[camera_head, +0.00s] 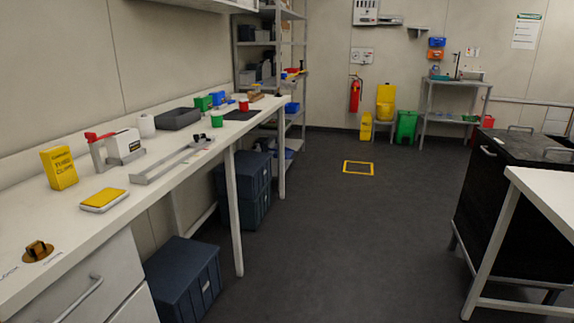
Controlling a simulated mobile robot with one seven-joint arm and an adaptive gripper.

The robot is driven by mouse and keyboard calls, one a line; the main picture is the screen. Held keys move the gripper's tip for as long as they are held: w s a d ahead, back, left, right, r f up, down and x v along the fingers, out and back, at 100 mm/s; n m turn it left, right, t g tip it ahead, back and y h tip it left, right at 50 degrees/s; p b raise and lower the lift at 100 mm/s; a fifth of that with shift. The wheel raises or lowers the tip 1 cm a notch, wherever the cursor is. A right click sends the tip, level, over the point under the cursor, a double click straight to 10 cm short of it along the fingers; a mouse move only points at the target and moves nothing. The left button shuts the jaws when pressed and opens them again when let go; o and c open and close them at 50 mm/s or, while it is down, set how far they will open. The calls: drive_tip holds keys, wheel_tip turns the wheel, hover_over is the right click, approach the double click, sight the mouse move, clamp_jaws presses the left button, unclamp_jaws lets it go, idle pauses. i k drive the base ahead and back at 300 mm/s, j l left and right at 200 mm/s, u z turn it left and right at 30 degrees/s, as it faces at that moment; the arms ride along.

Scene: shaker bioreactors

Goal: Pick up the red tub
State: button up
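A small red tub (244,104) stands on the long white bench (190,160) along the left wall, near its far end. A green tub (217,119) of similar shape stands nearer, to its left. My gripper is not in view, and nothing is seen touching the red tub.
Grey floor (340,230) is clear between the bench and a black cabinet (510,185) at right.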

sight(243, 106)
drive_tip(key=i, duration=2.95)
drive_tip(key=i+j+z, duration=0.25)
drive_tip(key=i, duration=0.6)
drive_tip(key=l, duration=0.1)
